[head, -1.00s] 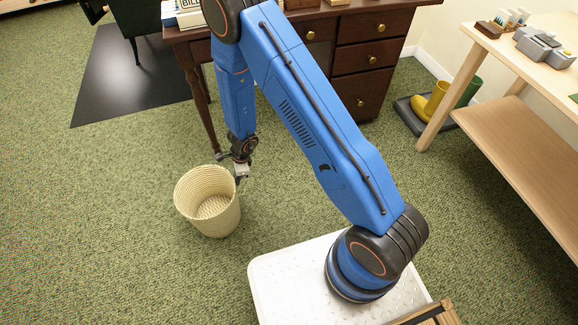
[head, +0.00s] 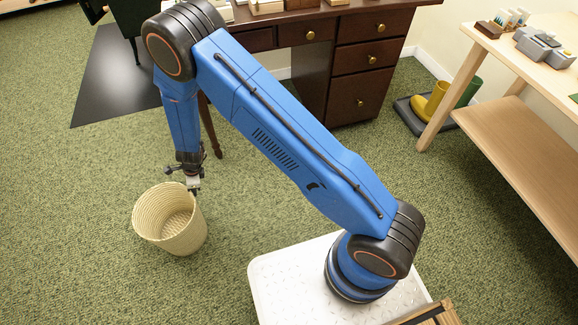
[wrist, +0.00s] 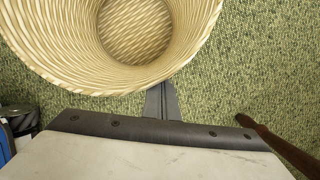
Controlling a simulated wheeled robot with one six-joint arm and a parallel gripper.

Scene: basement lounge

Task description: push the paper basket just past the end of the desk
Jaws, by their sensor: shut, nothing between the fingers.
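The paper basket (head: 170,222) is a cream woven bin, empty and upright on the green carpet, left of the desk's front leg in the head view. In the wrist view its rim and inside (wrist: 120,45) fill the top left. My gripper (head: 194,189) is at the basket's right rim, fingers pointing down. In the wrist view its closed fingertips (wrist: 161,100) are right against or very close to the basket's wall; contact is hard to tell. The dark wood desk (head: 358,60) stands behind, its left part hidden by my arm.
A desk leg (head: 212,130) stands just behind my gripper and shows at the right of the wrist view (wrist: 280,145). A black mat (head: 118,85) with a green chair lies at the back left. Carpet left of the basket is clear. A light workbench and boots stand right.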

